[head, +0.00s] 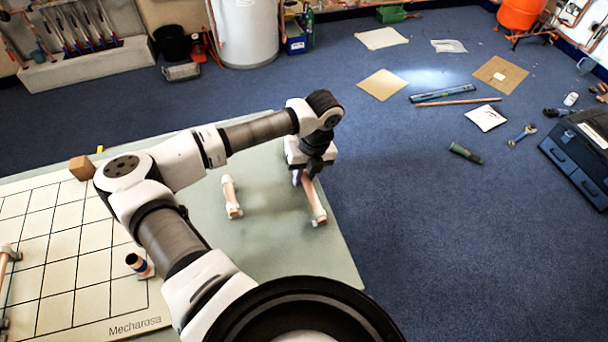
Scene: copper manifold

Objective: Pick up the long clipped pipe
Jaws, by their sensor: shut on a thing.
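The long clipped pipe (312,198) is copper-coloured with pale clips; one clip shows at its near end. It lies at or just above the green-grey table top (270,258), near the right edge; I cannot tell whether it touches. My gripper (304,178) points down over the pipe's far part and is shut on it. The gripper and wrist hide the far end of the pipe. A shorter clipped pipe (229,194) lies on the table to the left, apart from the gripper.
A gridded board (75,270) covers the table's left side, with a wooden block (82,168) at its back edge. A copper stub with a dark band (138,263) stands near its right edge. Blue floor with scattered tools and a toolbox (577,158) lies to the right.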

